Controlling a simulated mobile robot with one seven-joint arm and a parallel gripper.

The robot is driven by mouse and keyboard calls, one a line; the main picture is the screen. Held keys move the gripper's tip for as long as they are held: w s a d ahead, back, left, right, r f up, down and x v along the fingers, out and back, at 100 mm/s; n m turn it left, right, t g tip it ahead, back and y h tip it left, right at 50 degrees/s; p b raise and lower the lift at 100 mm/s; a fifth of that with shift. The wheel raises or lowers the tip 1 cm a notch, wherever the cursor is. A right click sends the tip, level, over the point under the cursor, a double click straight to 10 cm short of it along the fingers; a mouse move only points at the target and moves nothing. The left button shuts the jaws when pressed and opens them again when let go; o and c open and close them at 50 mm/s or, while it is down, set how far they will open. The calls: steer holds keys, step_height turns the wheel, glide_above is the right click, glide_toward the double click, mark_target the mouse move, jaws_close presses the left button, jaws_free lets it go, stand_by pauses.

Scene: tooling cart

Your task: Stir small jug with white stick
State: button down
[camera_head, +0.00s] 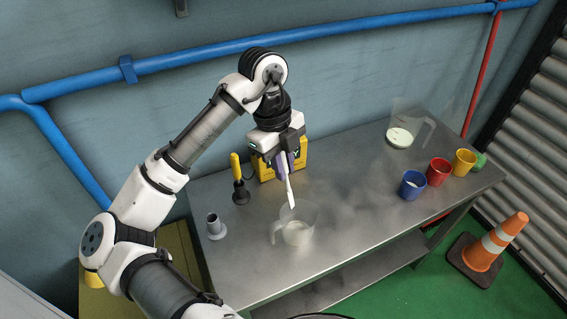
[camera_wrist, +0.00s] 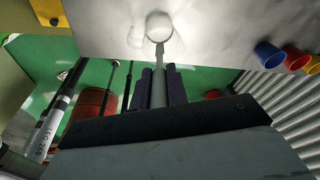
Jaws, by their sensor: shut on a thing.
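My gripper (camera_head: 284,163) is shut on the white stick (camera_head: 290,190), which hangs nearly upright with its flat end down. In the wrist view the stick (camera_wrist: 159,85) runs from between the purple fingers (camera_wrist: 160,88) toward a pale round shape. The small clear jug (camera_head: 297,232) stands upright on the steel table, its handle to the left, with some pale contents low inside. The stick's lower tip overlaps the back of the jug's rim in the head view; I cannot tell whether it is inside.
On the steel table (camera_head: 345,215) stand a larger jug (camera_head: 401,137) with pale liquid, blue (camera_head: 412,187), red (camera_head: 438,172) and yellow (camera_head: 464,162) cups, a grey holder (camera_head: 215,228) and a yellow-handled tool (camera_head: 236,168). A yellow box (camera_head: 298,153) is behind my gripper. The table's middle is clear.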

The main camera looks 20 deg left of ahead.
steer(key=shift+r, duration=0.15)
steer(key=shift+r, duration=2.4)
